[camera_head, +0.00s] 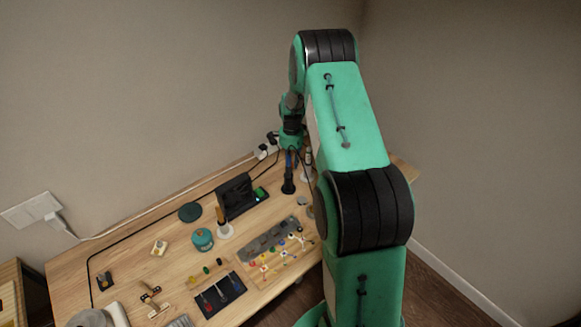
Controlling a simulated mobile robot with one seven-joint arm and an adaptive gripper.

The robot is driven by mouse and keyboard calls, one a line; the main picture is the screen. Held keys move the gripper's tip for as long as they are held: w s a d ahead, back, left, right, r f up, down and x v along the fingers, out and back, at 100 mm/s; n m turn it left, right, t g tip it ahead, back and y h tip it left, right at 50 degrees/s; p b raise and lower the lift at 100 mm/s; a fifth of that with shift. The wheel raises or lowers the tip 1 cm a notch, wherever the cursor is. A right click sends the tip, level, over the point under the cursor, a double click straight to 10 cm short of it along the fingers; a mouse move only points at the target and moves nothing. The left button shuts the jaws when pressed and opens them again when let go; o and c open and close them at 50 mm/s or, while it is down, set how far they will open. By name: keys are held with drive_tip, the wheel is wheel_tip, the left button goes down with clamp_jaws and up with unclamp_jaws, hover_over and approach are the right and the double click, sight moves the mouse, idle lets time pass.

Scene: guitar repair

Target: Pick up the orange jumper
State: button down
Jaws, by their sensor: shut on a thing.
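My gripper (290,150) is at the back right part of the wooden workbench (140,230), pointing down near the wall. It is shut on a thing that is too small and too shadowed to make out. A blue upright piece and a black round foot (288,188) show just below it; I cannot tell how they relate to the jaws. I cannot pick out the orange jumper for certain.
Black cables run along the back. Some bare wood lies at the left.

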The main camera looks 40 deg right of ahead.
drive_tip(key=shift+r, duration=0.1)
wheel_tip(320, 180, up, 10)
drive_tip(key=shift+f+p, duration=0.1)
drive_tip(key=shift+p, duration=1.1)
